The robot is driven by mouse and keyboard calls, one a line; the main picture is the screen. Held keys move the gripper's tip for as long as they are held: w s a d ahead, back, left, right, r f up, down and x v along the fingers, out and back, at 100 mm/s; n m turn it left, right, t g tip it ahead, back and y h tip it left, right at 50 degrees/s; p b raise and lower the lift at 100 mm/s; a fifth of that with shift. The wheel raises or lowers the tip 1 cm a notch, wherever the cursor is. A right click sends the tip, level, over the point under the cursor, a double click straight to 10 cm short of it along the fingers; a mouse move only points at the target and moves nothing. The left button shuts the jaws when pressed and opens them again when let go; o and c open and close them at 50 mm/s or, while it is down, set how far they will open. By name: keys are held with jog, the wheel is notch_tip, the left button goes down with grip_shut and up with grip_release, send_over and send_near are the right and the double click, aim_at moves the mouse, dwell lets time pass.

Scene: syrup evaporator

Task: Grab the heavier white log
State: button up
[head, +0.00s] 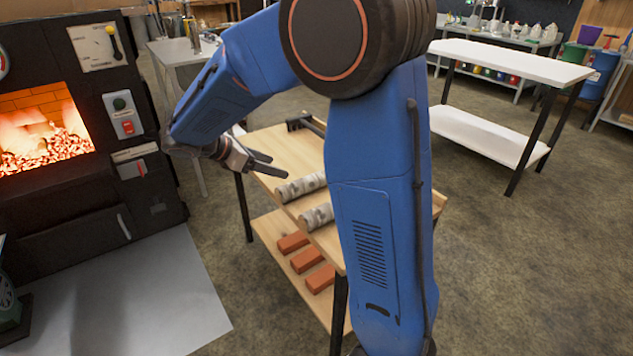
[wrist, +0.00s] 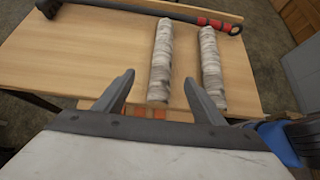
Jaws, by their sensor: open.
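Two white birch-like logs lie side by side on a wooden table. In the wrist view the left log (wrist: 160,62) and the right log (wrist: 211,70) run away from me, apart from each other. In the head view the farther log (head: 300,186) and the nearer log (head: 316,216) are partly hidden behind my blue arm. I cannot tell by sight which is heavier. My gripper (head: 270,166) is open and empty, short of the logs. In the wrist view its fingertips (wrist: 158,80) reach toward the near end of the left log, with no clear contact.
A long tool with a dark head and red grip (wrist: 155,10) lies across the table's (wrist: 80,60) far side. Several orange bricks (head: 306,260) rest on the lower shelf. A lit furnace (head: 75,130) stands left. A white table (head: 510,62) stands right, with open floor between.

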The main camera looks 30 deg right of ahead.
aim_at(312, 180)
jog(key=x, duration=1.2)
jog(key=shift+a, duration=0.1)
jog(key=shift+s+x, duration=0.2)
jog(key=shift+x, duration=1.15)
jog(key=shift+s+x, duration=0.15)
jog(key=shift+x, duration=1.15)
grip_shut()
